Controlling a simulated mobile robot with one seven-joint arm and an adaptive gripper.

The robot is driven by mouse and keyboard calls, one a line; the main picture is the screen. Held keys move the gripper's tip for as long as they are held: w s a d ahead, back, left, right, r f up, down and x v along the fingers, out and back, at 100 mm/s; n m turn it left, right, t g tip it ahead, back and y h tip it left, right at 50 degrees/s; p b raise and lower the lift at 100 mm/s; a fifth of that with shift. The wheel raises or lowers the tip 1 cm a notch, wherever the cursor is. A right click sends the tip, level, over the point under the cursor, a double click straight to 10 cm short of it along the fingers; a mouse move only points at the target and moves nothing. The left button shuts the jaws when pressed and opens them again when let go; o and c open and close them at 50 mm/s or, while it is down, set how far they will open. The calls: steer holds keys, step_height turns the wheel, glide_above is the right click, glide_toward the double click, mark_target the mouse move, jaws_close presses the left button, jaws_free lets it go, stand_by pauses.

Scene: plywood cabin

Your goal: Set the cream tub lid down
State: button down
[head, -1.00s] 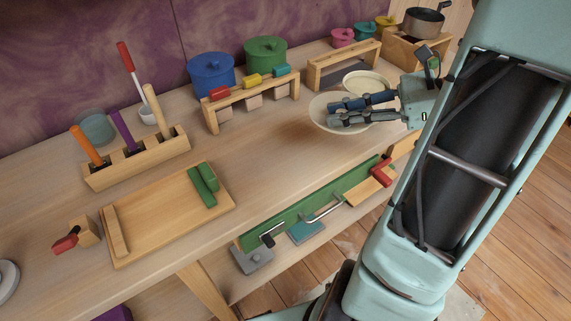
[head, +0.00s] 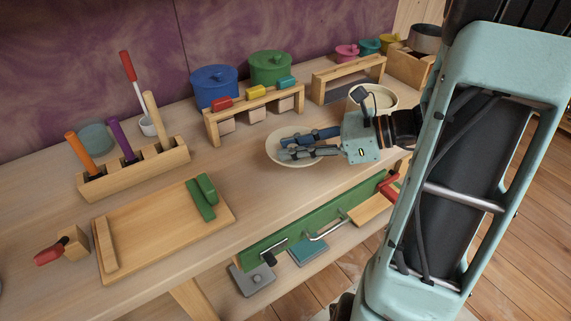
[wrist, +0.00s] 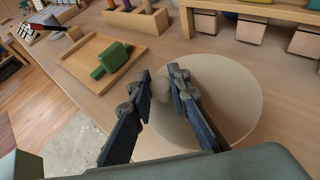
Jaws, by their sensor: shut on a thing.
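The cream tub lid (head: 283,159) is a pale round disc over the workbench, in front of the block rack. In the wrist view the lid (wrist: 235,100) fills the space beyond my fingers, with its small round knob (wrist: 162,90) between the fingertips. My gripper (head: 284,147) is shut on the knob; its fingers also show in the wrist view (wrist: 162,76). I cannot tell whether the lid touches the bench or hangs just above it. The cream tub (head: 389,100) stands open to the right, partly hidden behind my gripper and wrist.
A wooden rack with coloured blocks (head: 256,107) stands behind the lid, with blue (head: 213,88) and green pots (head: 270,70) behind it. A wooden board with a green piece (head: 160,240) lies at left. The bench between board and lid is clear. The bench's front edge is close.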

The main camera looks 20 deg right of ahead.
steer(key=shift+w+a+f+b, duration=0.15)
steer(key=shift+a+f+b, duration=0.1)
steer(key=shift+f, duration=0.6)
steer(key=shift+w+a+f+b, duration=0.2)
steer(key=shift+f, duration=0.6)
steer(key=shift+w+a+f+b, duration=0.15)
steer(key=shift+a+f+b, duration=0.1)
steer(key=shift+f, duration=0.6)
steer(key=shift+f, duration=0.15)
steer(key=c, duration=1.8)
jaws_free()
steer(key=shift+s+d+r, duration=0.1)
steer(key=shift+d+r, duration=0.15)
steer(key=shift+r, duration=0.05)
steer(key=p+v, duration=0.1)
steer(key=v, duration=1)
steer(key=shift+s+d+p, duration=0.15)
steer(key=shift+s+p, duration=0.05)
steer(key=shift+p, duration=0.2)
